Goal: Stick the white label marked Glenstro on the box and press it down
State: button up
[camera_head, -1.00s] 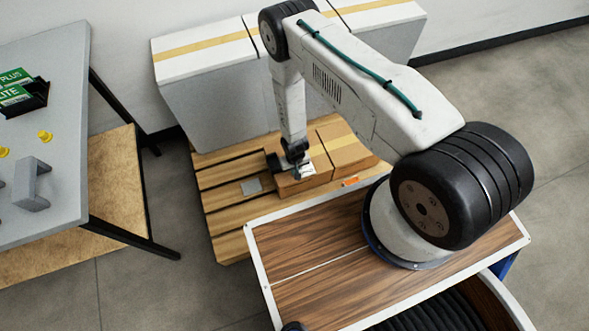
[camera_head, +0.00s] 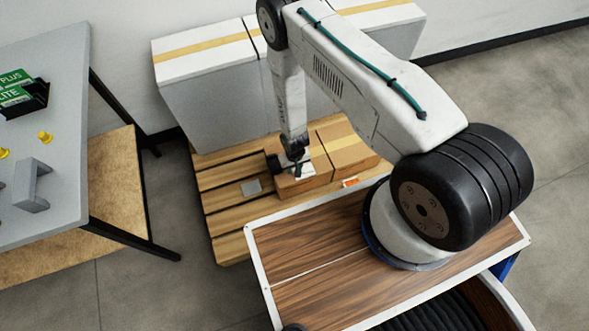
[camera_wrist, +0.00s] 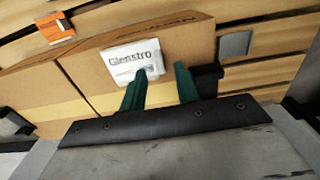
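The white label marked Glenstro (camera_wrist: 130,55) lies on the top of a brown cardboard box (camera_wrist: 187,38) in the wrist view, looking flat and a little askew. In the head view the label (camera_head: 308,171) is a small white patch on the box (camera_head: 304,184) below my gripper (camera_head: 297,167). In the wrist view my gripper (camera_wrist: 161,70) has its two green fingers apart with nothing between them. The left fingertip overlaps the label's lower edge; whether it touches cannot be told. The right fingertip is beside the label.
The box stands on a wooden pallet (camera_head: 228,200) beside another taped box (camera_head: 347,149). A grey square (camera_head: 251,187) and an orange-and-white piece (camera_head: 350,182) lie nearby. Large white-topped boxes (camera_head: 205,75) stand behind. A grey table (camera_head: 60,140) is at left.

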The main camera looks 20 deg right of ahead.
jog(key=shift+r, duration=1.95)
